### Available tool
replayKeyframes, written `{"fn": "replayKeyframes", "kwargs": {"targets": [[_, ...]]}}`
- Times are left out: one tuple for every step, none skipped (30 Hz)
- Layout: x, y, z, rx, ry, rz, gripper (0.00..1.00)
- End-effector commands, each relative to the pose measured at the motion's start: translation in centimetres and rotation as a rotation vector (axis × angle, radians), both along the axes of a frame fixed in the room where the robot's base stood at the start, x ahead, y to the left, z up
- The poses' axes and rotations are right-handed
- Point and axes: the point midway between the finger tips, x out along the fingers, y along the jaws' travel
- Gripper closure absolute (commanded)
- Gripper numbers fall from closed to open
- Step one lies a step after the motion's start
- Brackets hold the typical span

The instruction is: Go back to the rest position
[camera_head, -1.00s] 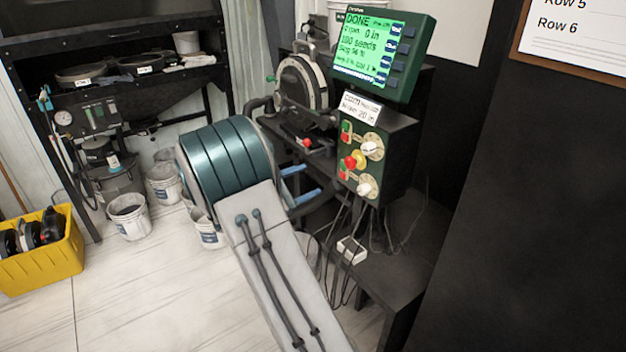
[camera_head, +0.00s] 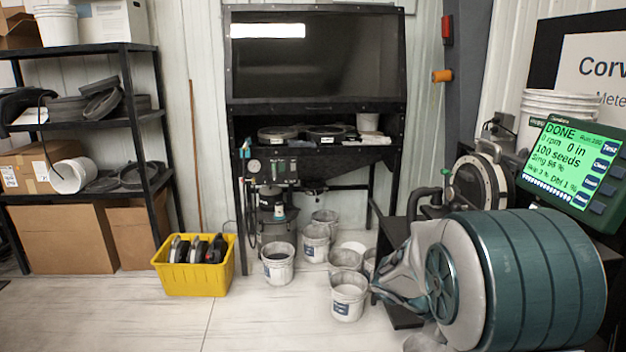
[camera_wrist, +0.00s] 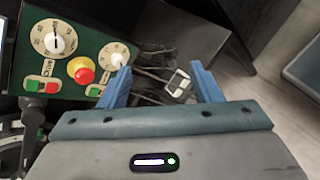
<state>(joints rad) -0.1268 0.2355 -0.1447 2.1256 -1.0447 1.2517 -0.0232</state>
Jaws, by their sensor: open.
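My gripper (camera_wrist: 163,88) shows in the wrist view with its two blue fingers wide apart and nothing between them. Beyond the fingers are dark cables and a small white outlet block (camera_wrist: 178,84). The green control box (camera_wrist: 75,75), with two dials, a yellow and red stop knob and red and green buttons, lies to the left of the fingers, and the left finger overlaps its edge in the picture. In the head view my arm fills the lower right, and my gripper's fingers are not visible there.
The green monitor (camera_head: 575,170) reads DONE and 100 seeds. A round seed meter (camera_head: 482,190) stands on the bench behind my arm. White buckets (camera_head: 278,265) and a yellow crate (camera_head: 190,275) stand on the floor. A shelf (camera_head: 85,120) is at left. Floor at the front left is clear.

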Motion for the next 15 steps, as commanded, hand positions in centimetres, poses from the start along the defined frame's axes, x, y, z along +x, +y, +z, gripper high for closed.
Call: {"fn": "replayKeyframes", "kwargs": {"targets": [[-1.5,0.8,0.4,0.072,-0.048,-0.035,0.42],[-2.4,1.4,0.4,0.118,-0.075,-0.056,0.42],[-3.4,2.3,0.4,0.178,-0.110,-0.084,0.42],[-4.2,2.9,0.4,0.222,-0.138,-0.104,0.42],[-5.0,3.6,0.4,0.265,-0.165,-0.125,0.42],[-5.9,4.6,0.4,0.324,-0.203,-0.151,0.42],[-6.6,5.3,0.4,0.368,-0.231,-0.172,0.42],[-7.2,6.1,0.5,0.411,-0.260,-0.192,0.42],[-8.0,7.1,0.6,0.468,-0.299,-0.217,0.42],[-8.6,7.9,0.7,0.510,-0.330,-0.236,0.42],[-9.2,8.7,0.7,0.553,-0.359,-0.256,0.42],[-9.9,9.8,0.9,0.608,-0.398,-0.282,0.42],[-10.4,10.6,1.0,0.649,-0.429,-0.300,0.42],[-10.9,11.4,1.1,0.688,-0.457,-0.317,0.42],[-11.4,12.4,1.3,0.738,-0.495,-0.338,0.42]]}}
